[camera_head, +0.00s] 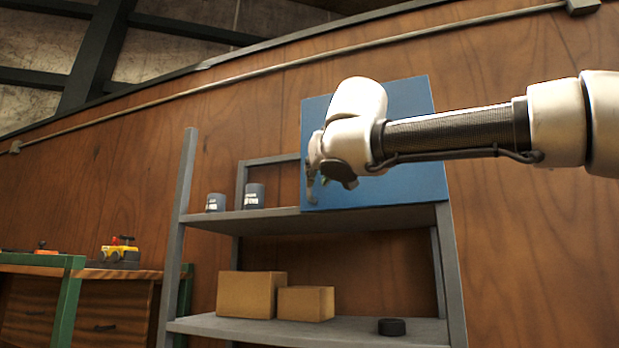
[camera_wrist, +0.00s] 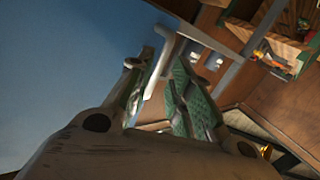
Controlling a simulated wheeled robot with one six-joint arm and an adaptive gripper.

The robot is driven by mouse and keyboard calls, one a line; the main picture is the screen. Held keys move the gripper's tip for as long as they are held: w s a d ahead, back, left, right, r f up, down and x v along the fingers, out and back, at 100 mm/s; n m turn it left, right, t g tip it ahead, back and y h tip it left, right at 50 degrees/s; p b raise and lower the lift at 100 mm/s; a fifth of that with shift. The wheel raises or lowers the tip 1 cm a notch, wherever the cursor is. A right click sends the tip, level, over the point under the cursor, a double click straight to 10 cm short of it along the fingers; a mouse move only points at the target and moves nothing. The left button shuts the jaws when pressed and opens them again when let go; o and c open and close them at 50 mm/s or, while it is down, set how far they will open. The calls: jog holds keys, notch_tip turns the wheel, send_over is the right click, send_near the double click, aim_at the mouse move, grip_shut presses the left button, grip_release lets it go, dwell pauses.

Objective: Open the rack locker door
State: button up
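The blue rack locker (camera_head: 405,185) stands on the upper shelf of a grey rack, and its front looks closed. My arm crosses in front of it from the right. My gripper (camera_head: 318,190) is at the locker's left edge, low on the front, partly hidden by my wrist. In the wrist view, the blue locker face (camera_wrist: 60,70) fills the left side. My gripper's green-padded fingers (camera_wrist: 163,75) stand on either side of a light grey bar, likely the door handle (camera_wrist: 166,52). I cannot tell whether they press on it.
Two dark cans (camera_head: 254,196) stand on the upper shelf left of the locker. Cardboard boxes (camera_head: 250,294) and a black round object (camera_head: 392,327) are on the lower shelf. A workbench (camera_head: 70,265) with a yellow toy-like vehicle (camera_head: 120,252) stands at left. A wooden wall is behind.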

notch_tip(320, 180, up, 2)
jog(key=m, duration=0.1)
send_over(310, 191)
jog(key=shift+w+r+t+y, duration=0.25)
jog(key=shift+w+t+y, duration=0.05)
jog(key=shift+w, duration=0.05)
jog(key=shift+c, duration=0.3)
grip_shut()
